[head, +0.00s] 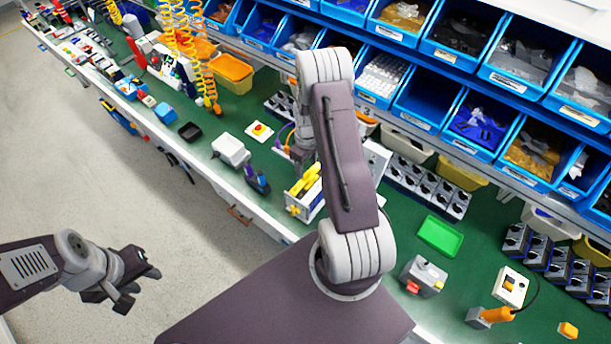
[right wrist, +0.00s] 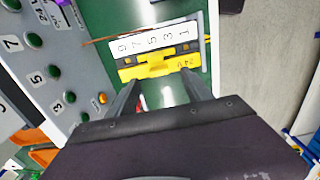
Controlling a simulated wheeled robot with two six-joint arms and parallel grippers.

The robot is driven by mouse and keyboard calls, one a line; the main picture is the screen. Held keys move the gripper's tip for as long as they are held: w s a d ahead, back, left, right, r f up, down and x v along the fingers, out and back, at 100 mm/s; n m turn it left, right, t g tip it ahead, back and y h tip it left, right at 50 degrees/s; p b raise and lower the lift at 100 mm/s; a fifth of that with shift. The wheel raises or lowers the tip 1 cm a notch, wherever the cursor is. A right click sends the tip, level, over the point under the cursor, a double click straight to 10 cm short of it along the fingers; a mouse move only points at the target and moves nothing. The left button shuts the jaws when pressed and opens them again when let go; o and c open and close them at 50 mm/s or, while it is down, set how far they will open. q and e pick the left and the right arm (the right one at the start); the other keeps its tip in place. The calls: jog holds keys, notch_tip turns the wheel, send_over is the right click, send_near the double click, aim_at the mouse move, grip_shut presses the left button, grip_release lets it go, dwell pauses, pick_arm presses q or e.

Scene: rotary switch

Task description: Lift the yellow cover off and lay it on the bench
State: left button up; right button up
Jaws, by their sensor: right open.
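The yellow cover (right wrist: 157,66) lies across one side of a white numbered switch unit (right wrist: 154,42) in the right wrist view. In the head view the yellow cover (head: 304,181) shows on the unit on the green bench, partly behind my right arm. My right gripper (right wrist: 160,84) is open. Its two fingers reach toward the cover's near edge, with nothing held; I cannot tell whether they touch it. In the head view my right gripper is mostly hidden by my arm. My left gripper (head: 138,284) is open and empty over the floor, away from the bench.
A grey panel (right wrist: 38,62) with green buttons stands beside the unit. On the bench (head: 390,222) are a green tray (head: 440,236), a white box (head: 231,150) and a grey button box (head: 423,275). Blue bins (head: 430,98) line the back. Some green surface around the tray is clear.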

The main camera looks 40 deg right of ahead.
aim_at(306, 173)
jog(key=shift+f, duration=0.3)
jog(key=f+p, duration=0.2)
jog(key=f, duration=0.2)
jog(key=shift+w, duration=0.2)
jog(key=shift+d+f, duration=0.1)
jog(key=shift+f, duration=0.35)
grip_shut()
jog(key=shift+r, duration=0.15)
